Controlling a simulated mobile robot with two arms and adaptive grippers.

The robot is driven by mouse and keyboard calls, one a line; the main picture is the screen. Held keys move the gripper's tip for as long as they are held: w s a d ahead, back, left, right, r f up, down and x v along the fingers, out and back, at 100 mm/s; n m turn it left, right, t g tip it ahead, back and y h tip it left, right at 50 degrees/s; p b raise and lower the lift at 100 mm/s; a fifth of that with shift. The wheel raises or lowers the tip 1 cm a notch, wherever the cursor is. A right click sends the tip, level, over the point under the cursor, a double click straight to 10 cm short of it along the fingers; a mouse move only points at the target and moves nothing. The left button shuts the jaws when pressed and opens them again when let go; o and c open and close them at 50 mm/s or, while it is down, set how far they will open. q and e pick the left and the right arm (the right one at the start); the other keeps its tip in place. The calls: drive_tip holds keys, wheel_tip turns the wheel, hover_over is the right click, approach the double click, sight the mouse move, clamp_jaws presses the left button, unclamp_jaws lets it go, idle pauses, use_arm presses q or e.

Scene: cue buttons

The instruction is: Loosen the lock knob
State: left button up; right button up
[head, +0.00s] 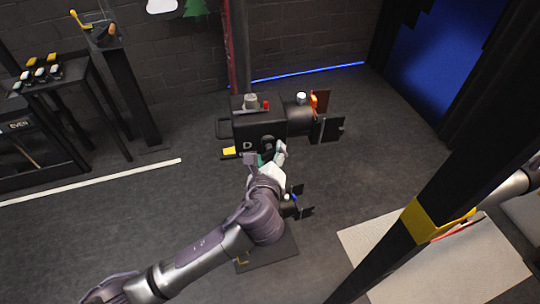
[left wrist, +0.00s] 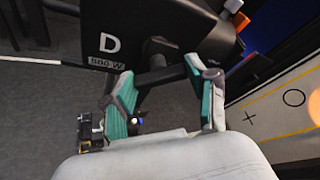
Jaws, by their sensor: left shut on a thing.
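A black stage lamp (head: 245,128) marked "D" stands in the middle of the head view. The left wrist view shows its side with "D" and "500 W" (left wrist: 107,63). The dark lock knob (left wrist: 157,62) sticks out from the lamp's lower side, between the teal pads of my left gripper (left wrist: 166,95). My left gripper (head: 267,160) reaches up to the lamp's near side and is shut on the knob. The fingers partly hide the knob, and its turn cannot be made out.
A second, smaller lamp (head: 290,207) sits below the gripper. A black post with a yellow band (head: 425,220) crosses the right side. A table with several coloured buttons (head: 40,72) stands at the left. The floor between is clear.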

use_arm(q)
drive_tip(key=n+b, duration=0.1)
drive_tip(key=n+h+b, duration=0.1)
drive_tip(key=shift+a+f+t+b, duration=0.1)
drive_tip(key=shift+f+t+b, duration=0.2)
drive_tip(key=shift+t, duration=0.1)
drive_tip(key=n+t+b, duration=0.1)
drive_tip(key=n+b, duration=0.2)
drive_tip(key=b, duration=0.1)
drive_tip(key=n+t+h+b, duration=0.1)
drive_tip(key=n+b, duration=0.2)
drive_tip(key=b, duration=0.1)
drive_tip(key=n+t+b, duration=0.1)
drive_tip(key=n+b, duration=0.2)
drive_tip(key=b, duration=0.2)
drive_tip(key=shift+f+n+t+h, duration=0.1)
drive_tip(key=shift+n+t+h, duration=0.2)
drive_tip(key=shift+n, duration=0.4)
drive_tip(key=o, duration=1.2)
drive_tip(key=shift+c, duration=0.2)
drive_tip(key=v, duration=1.2)
